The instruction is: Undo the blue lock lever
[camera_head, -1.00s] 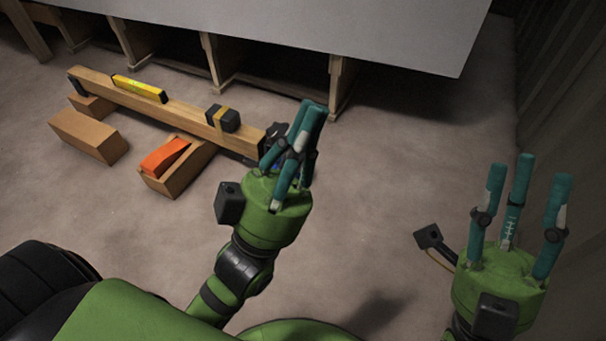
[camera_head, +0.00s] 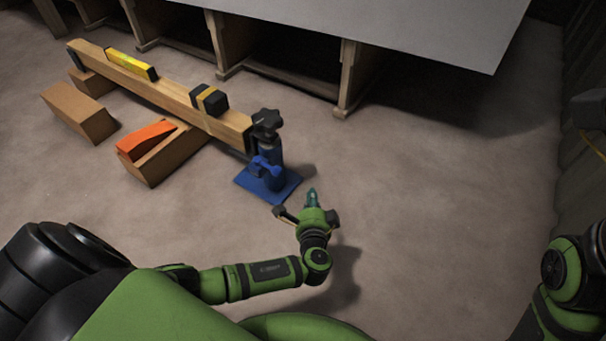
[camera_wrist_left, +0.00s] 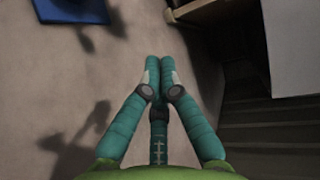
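A blue jack-like stand (camera_head: 272,178) stands upright on a square blue base plate (camera_head: 286,190) on the floor. It has a black star knob (camera_head: 267,122) on top and a blue lever (camera_head: 262,164) partway up its near side. The lever's exact setting is too small to tell. My left gripper (camera_head: 312,194) is low, just right of and nearer than the base plate, apart from it. In the left wrist view its fingertips (camera_wrist_left: 160,66) meet with nothing between them. A corner of the base plate (camera_wrist_left: 58,10) shows there. My right gripper is out of view.
A wooden beam (camera_head: 170,95) ends at the stand and carries a yellow level (camera_head: 132,65) and a black strapped block (camera_head: 209,99). Wooden blocks (camera_head: 80,113) and an orange wedge (camera_head: 146,139) lie left. A grey-topped bench (camera_head: 400,25) stands behind. Floor right of the stand is clear.

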